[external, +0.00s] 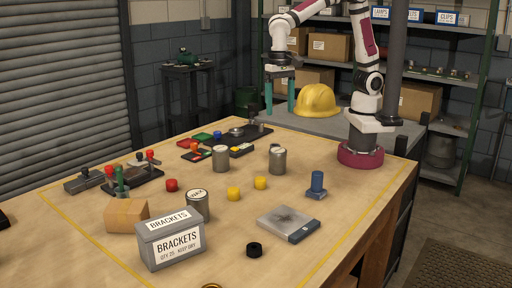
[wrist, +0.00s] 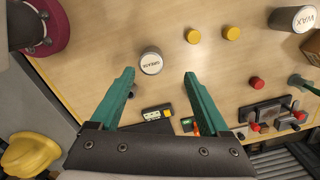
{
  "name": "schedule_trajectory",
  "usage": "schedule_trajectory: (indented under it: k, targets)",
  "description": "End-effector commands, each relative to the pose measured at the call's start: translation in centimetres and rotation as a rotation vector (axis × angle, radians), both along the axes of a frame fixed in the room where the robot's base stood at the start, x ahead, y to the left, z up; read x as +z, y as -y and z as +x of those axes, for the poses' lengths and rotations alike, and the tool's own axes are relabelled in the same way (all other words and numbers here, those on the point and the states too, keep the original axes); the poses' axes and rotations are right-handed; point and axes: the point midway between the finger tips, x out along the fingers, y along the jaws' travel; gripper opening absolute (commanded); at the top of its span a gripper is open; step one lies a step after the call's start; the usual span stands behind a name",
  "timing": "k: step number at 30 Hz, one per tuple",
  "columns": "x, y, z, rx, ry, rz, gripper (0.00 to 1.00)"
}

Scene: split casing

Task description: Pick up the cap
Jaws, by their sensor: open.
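I cannot tell for certain which thing is the cap. Small round candidates are a red cylinder (external: 171,185), two yellow cylinders (external: 233,194) (external: 261,183) and a black ring-like piece (external: 254,250) near the front. The red cylinder (wrist: 257,83) and the yellow ones (wrist: 192,35) (wrist: 231,33) also show in the wrist view. My gripper (external: 281,104) is open and empty, high above the table's far side. In the wrist view its teal fingers (wrist: 159,75) are apart, with bare wood and a grease can (wrist: 151,63) seen beyond them.
Grey cans (external: 278,160) (external: 221,158) (external: 197,205) stand on the table. A brackets box (external: 171,240), a cardboard box (external: 126,216), a grey plate (external: 287,223) and a blue post (external: 317,184) are nearer the front. Dark trays with small parts (external: 255,133) lie at the back.

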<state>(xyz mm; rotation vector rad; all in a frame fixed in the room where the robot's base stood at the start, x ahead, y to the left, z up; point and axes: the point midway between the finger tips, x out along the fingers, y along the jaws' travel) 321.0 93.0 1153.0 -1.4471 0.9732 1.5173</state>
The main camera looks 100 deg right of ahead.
Motion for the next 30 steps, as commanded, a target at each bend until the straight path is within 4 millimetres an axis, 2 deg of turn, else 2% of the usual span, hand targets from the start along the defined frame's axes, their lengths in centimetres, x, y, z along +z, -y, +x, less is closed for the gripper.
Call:
schedule_trajectory:
  k: [1, 3, 6, 10, 15, 18, 22, 27, 30]
  targets:
    - [-1.5, -1.8, 2.3, -0.081, -0.007, -0.016, 0.79]
    - [-3.3, -3.8, 4.9, -0.2, 0.0, -0.034, 0.79]
    - [-5.0, -5.6, 6.8, -0.3, 0.009, -0.044, 0.79]
    - [-7.5, -5.9, 7.1, -0.331, 0.009, -0.049, 0.79]
    - [-12.5, -5.8, 7.0, -0.331, 0.006, -0.049, 0.79]
    - [-14.6, -5.9, 7.1, -0.33, 0.008, -0.048, 0.79]
    - [-16.1, -5.9, 7.0, -0.331, 0.009, -0.047, 0.79]
    - [-19.5, -6.1, 6.6, -0.33, 0.008, -0.048, 0.79]
    - [-20.8, -6.1, 6.6, -0.33, 0.01, -0.046, 0.79]
